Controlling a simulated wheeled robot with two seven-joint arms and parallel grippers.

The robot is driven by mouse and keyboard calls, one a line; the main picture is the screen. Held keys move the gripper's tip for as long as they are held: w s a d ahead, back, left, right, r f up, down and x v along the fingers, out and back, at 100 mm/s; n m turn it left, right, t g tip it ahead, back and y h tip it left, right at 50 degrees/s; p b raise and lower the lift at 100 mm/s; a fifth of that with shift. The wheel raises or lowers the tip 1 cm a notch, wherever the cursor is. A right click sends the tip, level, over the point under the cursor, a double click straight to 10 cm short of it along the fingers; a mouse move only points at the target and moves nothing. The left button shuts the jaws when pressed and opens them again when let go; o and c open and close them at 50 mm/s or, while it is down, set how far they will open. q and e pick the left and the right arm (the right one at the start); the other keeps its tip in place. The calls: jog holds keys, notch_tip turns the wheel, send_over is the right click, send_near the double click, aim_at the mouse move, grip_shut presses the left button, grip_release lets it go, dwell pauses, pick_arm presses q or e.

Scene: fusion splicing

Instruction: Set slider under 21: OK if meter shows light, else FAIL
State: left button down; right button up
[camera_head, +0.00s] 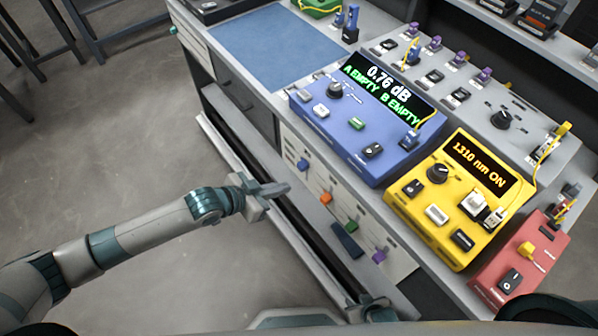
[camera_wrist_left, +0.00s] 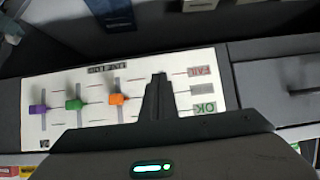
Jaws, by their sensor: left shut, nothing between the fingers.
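A slider panel (camera_head: 345,205) is on the bench's front, with blue (camera_head: 303,164), orange (camera_head: 325,198), green (camera_head: 351,226) and purple (camera_head: 379,256) knobs. My left gripper (camera_head: 283,189) is shut and empty in front of it. In the left wrist view, the gripper (camera_wrist_left: 160,78) covers part of the panel beside the orange knob (camera_wrist_left: 118,99); the blue knob is hidden. OK (camera_wrist_left: 204,107) and FAIL (camera_wrist_left: 202,72) labels show there. A blue device (camera_head: 340,130) reads "0.76 dB, A EMPTY, B EMPTY". A yellow device (camera_head: 425,215) reads "1310 nm ON". My right gripper (camera_head: 371,309) shows partly at the bottom.
A red device (camera_head: 490,270) with a switch stands at the bench's right; I cannot read a display on it. Yellow cables run near the devices. A blue mat (camera_head: 270,45) lies bare on the bench.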

pick_arm(q)
jog(key=shift+s+a, duration=0.45)
jog(key=shift+a, duration=0.15)
pick_arm(e)
jog(key=shift+r, duration=0.3)
pick_arm(q)
jog(key=shift+f, duration=0.1)
jog(key=s+a+f+n+t+y, duration=0.1)
jog(key=a+f+n+y, duration=0.15)
jog(key=f, duration=0.55)
jog(key=s+a+f+n+t+y, duration=0.1)
jog(key=a+f+n+t, duration=0.2)
jog(key=f, duration=0.6)
jog(key=s+a+f+n+g+y, duration=0.1)
jog(key=s+a+f+y, duration=0.1)
jog(key=s+a+f, duration=0.2)
jog(key=s+a+f+n+g+y, duration=0.2)
jog(key=s+a+f, duration=0.2)
jog(key=s+f, duration=0.7)
jog(key=s, duration=0.5)
jog(key=shift+s+a+f+g, duration=0.25)
jog(key=shift+s+f+g, duration=0.05)
pick_arm(e)
jog(key=a, duration=0.1)
jog(key=w+a+t, duration=0.1)
jog(key=w+t, duration=0.1)
jog(key=shift+w+a+f+y, duration=0.1)
jog(key=shift+a+f+y, duration=0.2)
jog(key=shift+a+y, duration=0.1)
